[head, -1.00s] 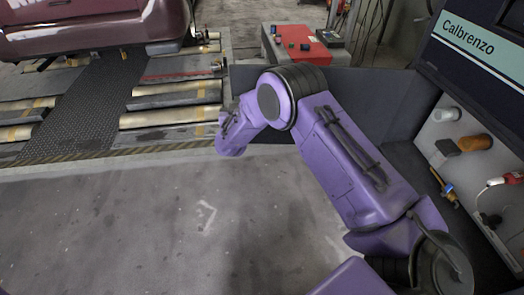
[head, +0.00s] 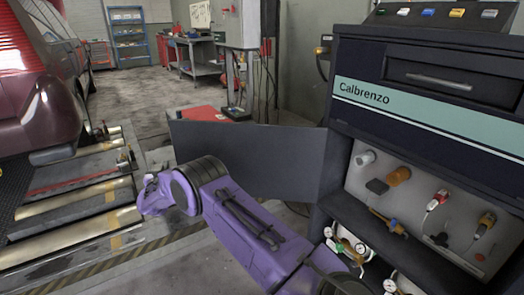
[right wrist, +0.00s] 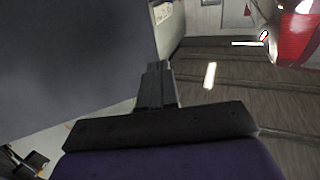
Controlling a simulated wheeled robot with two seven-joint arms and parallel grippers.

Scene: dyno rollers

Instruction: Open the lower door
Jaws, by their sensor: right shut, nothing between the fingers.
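The lower door is a dark grey flat panel (head: 250,157). It stands swung wide open, out to the left from the cabinet (head: 425,125) marked "Calbrenzo", and the lower compartment is exposed. My right gripper (head: 148,196) is at the end of the purple arm, low and left of the door's outer edge in the head view. In the right wrist view its black fingers (right wrist: 157,85) are shut together and empty. A large grey panel (right wrist: 70,65), apparently the door, fills the left of that view; I cannot tell whether the fingers touch it. My left gripper is out of view.
The open compartment holds plugs and tools on a light panel (head: 410,215), with gauges (head: 345,245) below. A red box (head: 205,113) stands behind the door. A dark red car (head: 45,90) sits on rollers (head: 75,210) at left.

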